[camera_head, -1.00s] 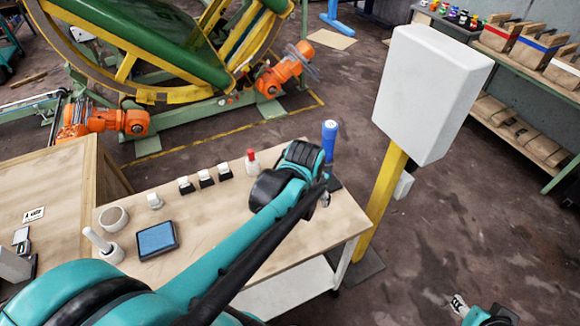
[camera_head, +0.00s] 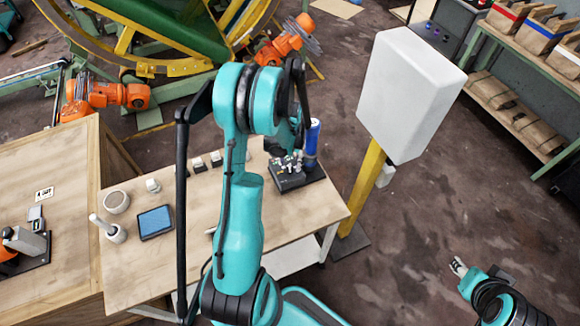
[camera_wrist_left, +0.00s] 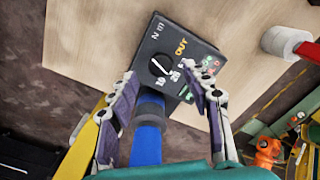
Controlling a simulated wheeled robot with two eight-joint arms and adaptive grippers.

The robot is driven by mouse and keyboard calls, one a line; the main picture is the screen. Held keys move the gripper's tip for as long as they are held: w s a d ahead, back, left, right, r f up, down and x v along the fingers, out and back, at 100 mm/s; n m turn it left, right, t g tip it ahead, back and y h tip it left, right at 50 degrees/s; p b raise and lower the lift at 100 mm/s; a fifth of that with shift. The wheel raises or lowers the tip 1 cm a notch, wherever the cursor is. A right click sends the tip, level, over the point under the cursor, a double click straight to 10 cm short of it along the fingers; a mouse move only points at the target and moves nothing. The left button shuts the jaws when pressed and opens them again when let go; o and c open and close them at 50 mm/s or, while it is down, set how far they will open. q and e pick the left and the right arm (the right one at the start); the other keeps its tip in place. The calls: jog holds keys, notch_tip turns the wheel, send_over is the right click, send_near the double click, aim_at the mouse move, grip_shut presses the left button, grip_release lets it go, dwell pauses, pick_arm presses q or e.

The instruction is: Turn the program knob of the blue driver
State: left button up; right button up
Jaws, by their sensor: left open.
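The blue driver (camera_head: 312,143) stands upright at the right end of the wooden bench, beside a dark box. In the left wrist view its blue body (camera_wrist_left: 147,146) rises between my fingers from below. The dark box shows its top face there, with printed marks and a round black program knob (camera_wrist_left: 161,64) with a white pointer line. My left gripper (camera_head: 288,165) is over the box; in the wrist view its open fingers (camera_wrist_left: 164,98) lie on either side of the knob's near side, apart from it. My right gripper (camera_head: 458,266) is low at the right, far from the bench.
A blue-screened tablet (camera_head: 155,222), a round cup (camera_head: 116,201) and small white-topped blocks (camera_head: 199,164) sit on the bench's left part. A white box on a yellow post (camera_head: 412,95) stands just right of the bench.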

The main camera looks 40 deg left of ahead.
aim_at(290, 169)
pick_arm(q)
jog(key=shift+f, duration=1.6)
grip_shut()
jog(key=shift+b, duration=0.35)
jog(key=n+b, duration=0.2)
jog(key=n, duration=0.1)
jog(key=shift+f+n, duration=0.1)
jog(key=shift+n, duration=0.2)
jog(key=shift+n+b, duration=1.25)
jog(key=shift+n, duration=0.75)
